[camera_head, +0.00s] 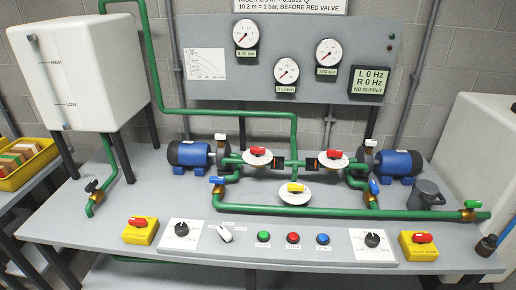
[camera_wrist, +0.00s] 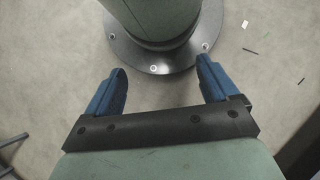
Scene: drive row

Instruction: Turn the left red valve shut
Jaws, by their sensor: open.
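The left red valve (camera_head: 257,151) has a red handle above a round white dial plate, on the green pipework left of the bench's middle. The handle lies roughly crosswise in the picture; the marks on its plate are too small to read. A similar right red valve (camera_head: 334,154) sits on its own white plate to the right. My gripper (camera_wrist: 162,69) shows only in the wrist view, with two blue fingers apart and nothing between them. It is over bare floor, near a round dark base with bolts, and away from the valves. My gripper is outside the head view.
A yellow valve (camera_head: 295,188) stands in front, between the red ones. Blue pumps (camera_head: 188,154) (camera_head: 398,163) flank the pipes. Yellow boxes with red switches (camera_head: 141,237) (camera_head: 418,252), knobs and coloured buttons line the front edge. A gauge panel (camera_head: 275,110) rises behind. A white tank (camera_head: 85,65) stands left.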

